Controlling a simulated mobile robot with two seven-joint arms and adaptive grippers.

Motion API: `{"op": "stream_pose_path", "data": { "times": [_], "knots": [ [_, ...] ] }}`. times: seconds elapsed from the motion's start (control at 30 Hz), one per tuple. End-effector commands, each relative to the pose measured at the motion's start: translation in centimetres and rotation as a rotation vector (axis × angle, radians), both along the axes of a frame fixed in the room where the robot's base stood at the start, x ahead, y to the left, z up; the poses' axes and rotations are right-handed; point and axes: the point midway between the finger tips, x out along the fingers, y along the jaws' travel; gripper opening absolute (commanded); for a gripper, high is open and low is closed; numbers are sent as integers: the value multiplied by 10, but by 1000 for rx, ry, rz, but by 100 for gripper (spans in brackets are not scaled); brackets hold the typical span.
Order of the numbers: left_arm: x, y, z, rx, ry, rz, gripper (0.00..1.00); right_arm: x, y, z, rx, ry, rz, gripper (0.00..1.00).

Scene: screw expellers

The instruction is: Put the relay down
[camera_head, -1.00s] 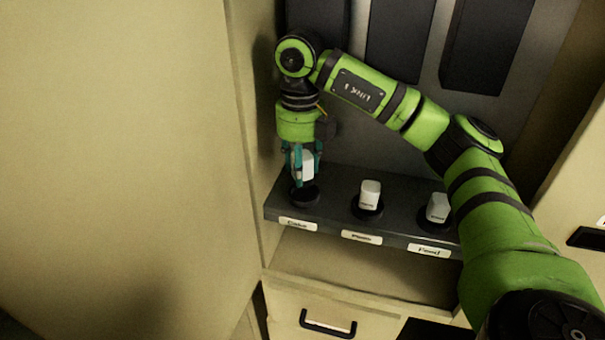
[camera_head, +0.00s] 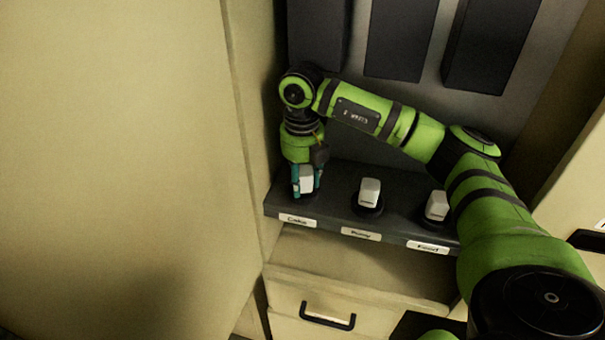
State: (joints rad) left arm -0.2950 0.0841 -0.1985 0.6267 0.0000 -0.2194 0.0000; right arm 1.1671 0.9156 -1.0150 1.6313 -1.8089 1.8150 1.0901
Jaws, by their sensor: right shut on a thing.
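A white relay (camera_head: 306,181) is between the teal fingers of my right gripper (camera_head: 306,184), which is shut on it. The relay is upright, low over the left round black socket (camera_head: 304,196) on the dark shelf, above the label "Cake". The fingers and relay hide most of that socket, and I cannot tell whether the relay touches its bottom. My left gripper is not in view.
A second white relay (camera_head: 369,191) stands in the middle socket and a third (camera_head: 437,205) in the right one, partly beside my arm. The dark shelf (camera_head: 335,205) has labels along its front. A drawer (camera_head: 325,311) is below. A pale panel (camera_head: 120,160) stands close on the left.

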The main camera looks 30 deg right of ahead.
Motion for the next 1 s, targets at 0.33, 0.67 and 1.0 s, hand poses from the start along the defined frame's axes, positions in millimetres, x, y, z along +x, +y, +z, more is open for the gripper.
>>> {"op": "stream_pose_path", "data": {
  "times": [0.33,0.67,1.0],
  "knots": [
    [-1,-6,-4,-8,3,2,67,0,0,-5,0,-1,0,10],
    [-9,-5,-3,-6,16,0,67,0,0,-4,0,-1,0,67],
    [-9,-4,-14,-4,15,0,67,1,1,21,0,-7,0,67]
  ]
}}
